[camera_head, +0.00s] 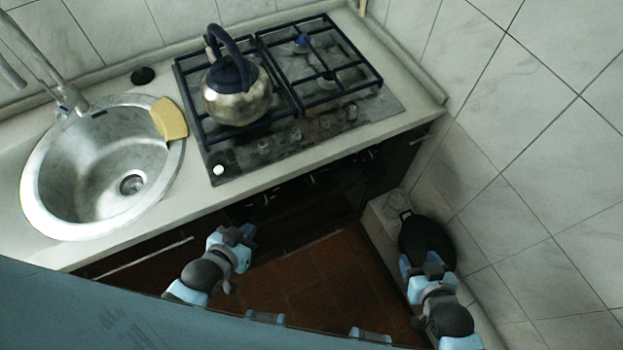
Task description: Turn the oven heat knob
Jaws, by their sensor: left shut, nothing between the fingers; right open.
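The dark oven front (335,182) is below the counter edge, with small knobs along its top that are dim and hard to tell apart. One oven knob (313,180) shows faintly near the middle. My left gripper (246,233) is shut and empty, in front of the dark cabinet fronts, below and to the left of that knob and apart from it. My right gripper (420,262) is at the lower right, open and empty, overlapping the lower edge of a black pan in the view.
A gas hob (230,155) with several knobs on its top holds a metal kettle (238,98). The black pan (428,240) is by the tiled right wall. Brown floor (310,275) lies open between my arms.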

